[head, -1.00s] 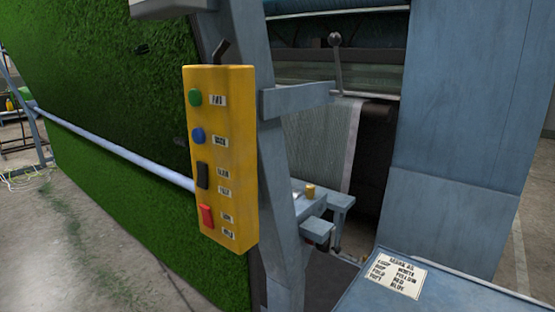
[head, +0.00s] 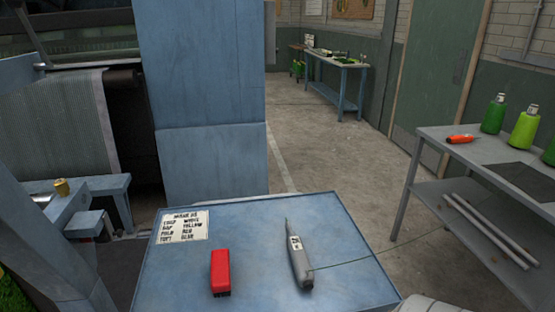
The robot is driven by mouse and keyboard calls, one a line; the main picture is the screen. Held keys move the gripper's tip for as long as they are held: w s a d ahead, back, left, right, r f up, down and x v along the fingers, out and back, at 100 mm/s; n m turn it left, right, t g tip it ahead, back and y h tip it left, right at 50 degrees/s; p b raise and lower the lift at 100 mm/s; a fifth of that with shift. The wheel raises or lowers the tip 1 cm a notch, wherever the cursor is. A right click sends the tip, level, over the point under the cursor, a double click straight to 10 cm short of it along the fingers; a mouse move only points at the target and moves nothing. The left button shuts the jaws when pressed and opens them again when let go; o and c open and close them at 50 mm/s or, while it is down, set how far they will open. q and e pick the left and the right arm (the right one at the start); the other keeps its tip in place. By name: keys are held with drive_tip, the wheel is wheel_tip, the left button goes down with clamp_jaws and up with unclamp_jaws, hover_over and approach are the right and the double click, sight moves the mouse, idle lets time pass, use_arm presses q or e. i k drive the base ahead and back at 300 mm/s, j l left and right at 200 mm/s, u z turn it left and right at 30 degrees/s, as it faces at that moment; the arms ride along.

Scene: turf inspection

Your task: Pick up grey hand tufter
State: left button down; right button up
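The grey hand tufter (head: 299,262) lies on the blue table (head: 345,245) in the lower middle of the head view. Its thin tip points away from me, and a small white label is on its body. A thin cord or thread runs from it to the right, towards the shelf table. Neither of my grippers shows in the head view.
A red block-like object (head: 220,271) and a printed card (head: 182,226) lie left of the tufter. A blue machine column (head: 200,100) stands behind. Concrete floor lies between.

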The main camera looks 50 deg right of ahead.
sight(301, 265)
drive_tip(key=z, duration=1.65)
drive_tip(key=u, duration=1.85)
drive_tip(key=z, duration=1.85)
drive_tip(key=l+u, duration=0.2)
drive_tip(key=l, duration=0.45)
